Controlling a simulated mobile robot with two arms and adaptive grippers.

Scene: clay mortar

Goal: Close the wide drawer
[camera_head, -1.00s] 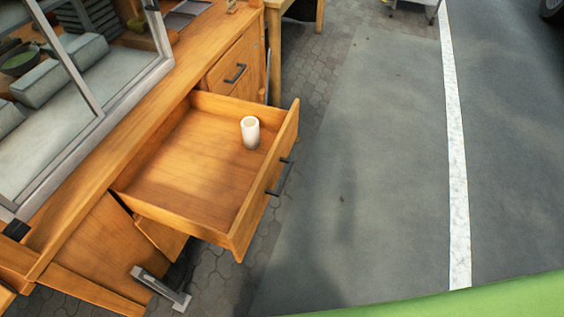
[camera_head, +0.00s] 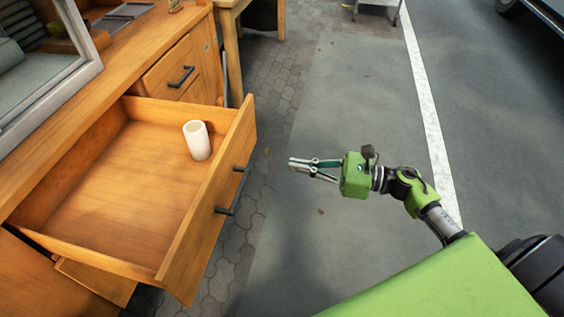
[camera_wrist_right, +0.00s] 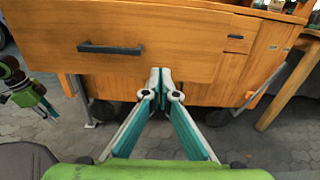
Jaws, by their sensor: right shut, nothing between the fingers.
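The wide wooden drawer (camera_head: 100,252) is pulled far out of the cabinet in the head view, with a white cup (camera_head: 197,140) standing inside. Its front carries a dark bar handle (camera_head: 233,191); this handle also shows in the right wrist view (camera_wrist_right: 110,48). My right gripper (camera_head: 292,163) is shut and empty, apart from the drawer front and to the right of the handle. In the right wrist view its fingertips (camera_wrist_right: 160,73) meet, pointing at the drawer front. What seems to be my left gripper (camera_wrist_right: 42,100) shows small at the left there; its jaws are unclear.
A smaller drawer (camera_head: 172,72) beyond the wide one is shut. A wooden table (camera_head: 232,40) stands at the back. Paved ground and asphalt (camera_head: 330,100) to the right of the drawer are clear. A dark vehicle (camera_head: 545,25) is at the far right.

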